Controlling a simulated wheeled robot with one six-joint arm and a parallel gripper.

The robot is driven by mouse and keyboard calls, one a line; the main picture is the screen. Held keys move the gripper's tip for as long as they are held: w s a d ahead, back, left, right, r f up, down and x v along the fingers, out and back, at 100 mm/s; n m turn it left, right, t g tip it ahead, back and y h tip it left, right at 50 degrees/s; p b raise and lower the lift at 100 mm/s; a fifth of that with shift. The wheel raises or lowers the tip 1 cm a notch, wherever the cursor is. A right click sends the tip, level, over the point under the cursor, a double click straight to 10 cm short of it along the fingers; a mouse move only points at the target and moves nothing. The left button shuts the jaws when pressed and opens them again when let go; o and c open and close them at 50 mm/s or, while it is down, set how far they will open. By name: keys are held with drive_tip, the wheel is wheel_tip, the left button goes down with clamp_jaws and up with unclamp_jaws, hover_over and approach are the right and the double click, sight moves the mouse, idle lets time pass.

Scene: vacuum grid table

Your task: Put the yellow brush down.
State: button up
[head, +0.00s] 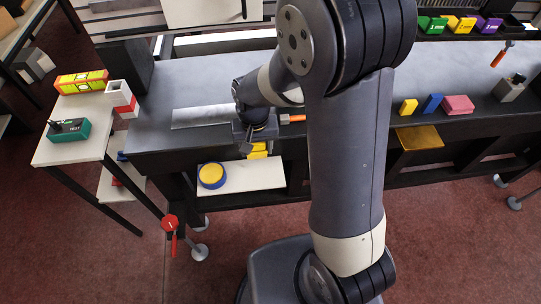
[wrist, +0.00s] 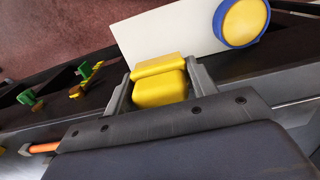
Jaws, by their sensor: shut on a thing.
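The yellow brush (wrist: 160,90) is between the two fingers of my gripper (wrist: 160,85), which is shut on it. In the head view the yellow brush (head: 258,152) shows just below my gripper (head: 255,143), over the front edge of the dark table (head: 190,142). A white shelf board (head: 240,178) lies lower, in front of and below the table edge; it also shows beyond the brush in the wrist view (wrist: 165,35). I cannot tell whether the brush touches anything below it.
A round yellow and blue thing (head: 212,175) stands on the shelf board's left part. An orange-handled tool (head: 293,118) and a flat metal strip (head: 200,116) lie on the table by my gripper. Yellow (head: 408,107), blue (head: 432,103) and pink (head: 458,105) blocks stand right.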

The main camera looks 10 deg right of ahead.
wheel_tip(320, 180, down, 10)
drive_tip(key=shift+r, duration=0.1)
idle(0.4)
drive_tip(key=shift+b, duration=0.3)
drive_tip(key=o, duration=0.9)
wheel_tip(320, 180, up, 12)
drive_tip(key=shift+r+p, duration=0.1)
drive_tip(key=shift+p, duration=0.4)
